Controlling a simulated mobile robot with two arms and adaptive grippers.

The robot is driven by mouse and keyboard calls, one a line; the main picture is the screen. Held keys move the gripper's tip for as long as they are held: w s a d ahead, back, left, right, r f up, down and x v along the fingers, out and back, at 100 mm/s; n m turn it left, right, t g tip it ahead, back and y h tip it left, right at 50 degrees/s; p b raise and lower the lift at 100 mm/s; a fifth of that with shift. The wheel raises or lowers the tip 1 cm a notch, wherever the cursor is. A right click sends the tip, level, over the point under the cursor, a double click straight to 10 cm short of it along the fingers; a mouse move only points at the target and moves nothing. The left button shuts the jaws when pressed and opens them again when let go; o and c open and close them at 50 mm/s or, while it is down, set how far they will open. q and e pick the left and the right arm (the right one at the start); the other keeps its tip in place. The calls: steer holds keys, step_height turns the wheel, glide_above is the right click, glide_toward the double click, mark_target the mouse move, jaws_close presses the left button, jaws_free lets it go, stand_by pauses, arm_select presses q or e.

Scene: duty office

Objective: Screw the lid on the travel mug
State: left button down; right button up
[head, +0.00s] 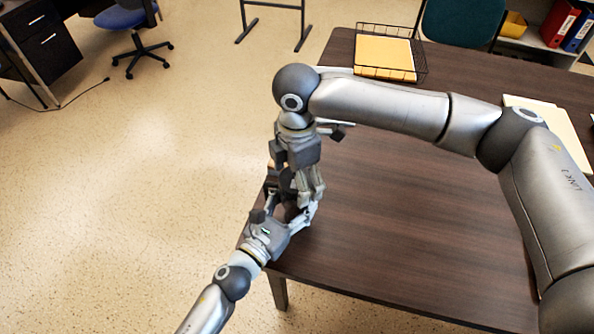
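My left gripper (290,209) reaches in from the lower left, low over the left edge of the dark wooden table (400,230). My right gripper (303,188) points down from above, directly over the left one, so their fingers meet in the picture. A dark shape (290,211) shows between the fingers and may be the travel mug, but the grippers cover most of it. I cannot make out the lid. Whether either gripper is shut on something is too small and too hidden to tell.
A black wire tray (421,66) with yellow folders stands at the table's back. Papers (560,132) lie at the right, partly behind my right arm. The middle of the table is clear. A green chair (462,22) and a shelf with binders (560,25) stand behind.

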arm_select(q)
steer(key=shift+r, duration=0.1)
arm_select(e)
steer(key=shift+c, duration=0.3)
steer(key=c, duration=1)
steer(key=m, duration=0.8)
steer(key=shift+m, duration=0.3)
steer(key=o, duration=1.2)
step_height(320, 180, up, 12)
